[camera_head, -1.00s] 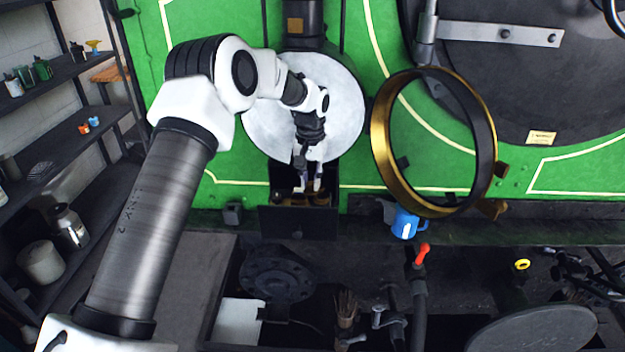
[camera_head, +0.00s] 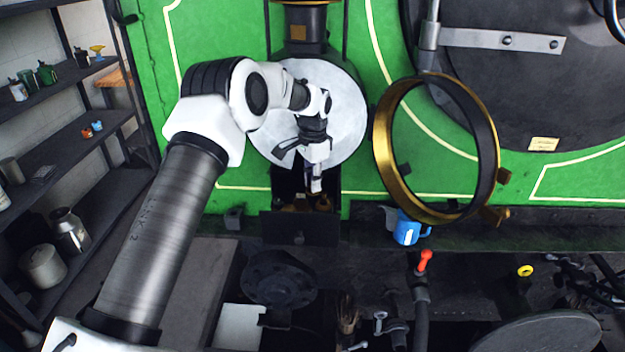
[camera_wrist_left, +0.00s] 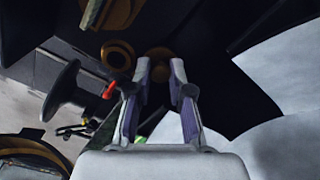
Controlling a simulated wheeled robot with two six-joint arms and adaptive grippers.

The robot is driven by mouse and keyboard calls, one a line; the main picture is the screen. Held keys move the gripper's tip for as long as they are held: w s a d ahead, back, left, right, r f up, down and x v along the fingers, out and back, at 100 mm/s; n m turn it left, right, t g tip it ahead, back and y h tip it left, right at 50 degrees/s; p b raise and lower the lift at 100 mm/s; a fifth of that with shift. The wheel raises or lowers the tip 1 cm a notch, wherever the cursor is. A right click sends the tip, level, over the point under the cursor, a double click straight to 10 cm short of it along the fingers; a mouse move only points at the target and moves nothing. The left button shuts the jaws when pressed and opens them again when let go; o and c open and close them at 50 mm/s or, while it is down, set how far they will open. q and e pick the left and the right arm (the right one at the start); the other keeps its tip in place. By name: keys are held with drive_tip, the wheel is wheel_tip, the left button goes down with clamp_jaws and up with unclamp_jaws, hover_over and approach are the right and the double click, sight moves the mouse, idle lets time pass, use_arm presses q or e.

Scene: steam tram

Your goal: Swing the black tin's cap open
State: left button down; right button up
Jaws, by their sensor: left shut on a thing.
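The black box (camera_head: 300,228), which I take to be the black tin, stands below the pale round disc, its dark front panel facing the head view. Round brass-brown pieces (camera_head: 288,204) show inside its top opening. My left gripper (camera_head: 316,188) points down into that opening, at its right side. In the left wrist view my gripper (camera_wrist_left: 160,70) has its two fingers a little apart, shut on a round brown piece (camera_wrist_left: 158,56) between the tips. I cannot tell whether this is the cap. A second brass ring (camera_wrist_left: 118,54) is beside it. My right gripper is not in view.
The pale disc (camera_head: 352,110) is close behind my wrist. A big brass ring (camera_head: 388,165) stands open to the right, with a blue mug (camera_head: 407,231) below it. A shelf rack (camera_head: 70,135) is at the left.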

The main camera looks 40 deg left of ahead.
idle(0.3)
use_arm(q)
drive_tip(key=c, duration=1.3)
unclamp_jaws()
drive_tip(key=shift+w, duration=0.1)
